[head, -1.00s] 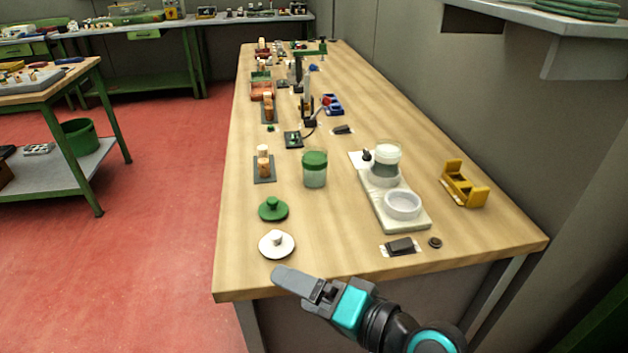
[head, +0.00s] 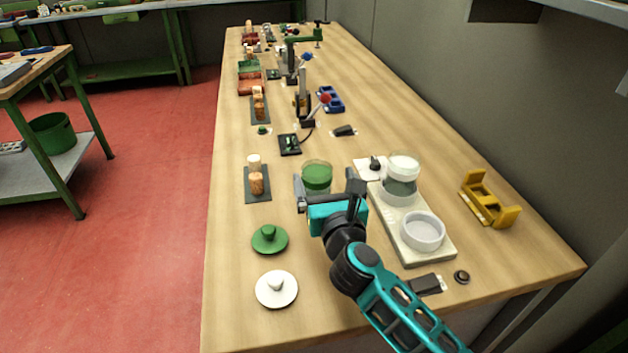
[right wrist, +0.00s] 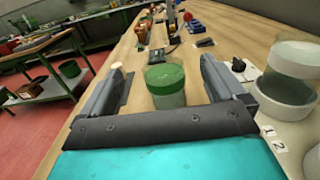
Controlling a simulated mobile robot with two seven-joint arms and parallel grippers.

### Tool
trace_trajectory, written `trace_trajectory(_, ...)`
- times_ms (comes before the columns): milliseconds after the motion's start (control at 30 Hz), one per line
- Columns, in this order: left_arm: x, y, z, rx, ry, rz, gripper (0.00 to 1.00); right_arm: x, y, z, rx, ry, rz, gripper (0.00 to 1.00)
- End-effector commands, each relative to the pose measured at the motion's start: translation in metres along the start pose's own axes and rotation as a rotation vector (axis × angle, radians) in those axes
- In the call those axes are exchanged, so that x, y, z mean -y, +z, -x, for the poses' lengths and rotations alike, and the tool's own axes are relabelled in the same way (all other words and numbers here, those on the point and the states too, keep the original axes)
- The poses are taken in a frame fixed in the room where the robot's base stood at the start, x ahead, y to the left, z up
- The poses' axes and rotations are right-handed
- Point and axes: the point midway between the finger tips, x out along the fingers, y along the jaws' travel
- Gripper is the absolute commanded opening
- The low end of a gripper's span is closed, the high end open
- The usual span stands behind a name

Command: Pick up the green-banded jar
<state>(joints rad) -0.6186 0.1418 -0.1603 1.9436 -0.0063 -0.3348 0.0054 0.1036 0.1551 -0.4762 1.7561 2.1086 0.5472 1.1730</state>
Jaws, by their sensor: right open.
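The green-banded jar (head: 317,176) stands upright on the wooden bench, a clear jar with a green upper part. In the right wrist view the jar (right wrist: 166,85) is ahead, between the two fingers. My right gripper (head: 326,186) is open, its fingers pointing at the jar with one on each side in the head view; I cannot tell whether either touches it. My gripper hides the jar's lower part in the head view. The right wrist view also shows the open gripper (right wrist: 155,85). My left gripper is not in view.
Right of the jar is a pale base (head: 432,252) with a second jar (head: 401,172) and a white dish (head: 422,231). Left are corks on a dark plate (head: 257,182). A green lid (head: 269,239), a white lid (head: 276,289) and a yellow holder (head: 488,199) stand nearby.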

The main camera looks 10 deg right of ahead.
Motion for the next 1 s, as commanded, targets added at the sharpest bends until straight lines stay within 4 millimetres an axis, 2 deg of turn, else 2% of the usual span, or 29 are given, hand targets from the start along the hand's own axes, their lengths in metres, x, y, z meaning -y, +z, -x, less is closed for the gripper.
trace_trajectory(100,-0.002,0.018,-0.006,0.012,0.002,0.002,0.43,0.0,-0.031,0.001,-0.004,0.001,0.004,0.97)
trace_trajectory(333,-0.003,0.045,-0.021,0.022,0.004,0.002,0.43,0.0,-0.08,0.001,-0.001,0.003,0.006,0.97)
trace_trajectory(400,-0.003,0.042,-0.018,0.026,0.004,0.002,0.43,0.0,-0.07,-0.012,0.004,0.002,0.005,0.97)
trace_trajectory(667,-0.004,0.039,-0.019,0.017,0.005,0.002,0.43,0.0,-0.07,-0.028,0.001,0.003,0.003,0.97)
trace_trajectory(1000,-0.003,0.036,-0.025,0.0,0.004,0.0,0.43,-0.001,-0.07,-0.07,0.003,0.003,0.005,0.97)
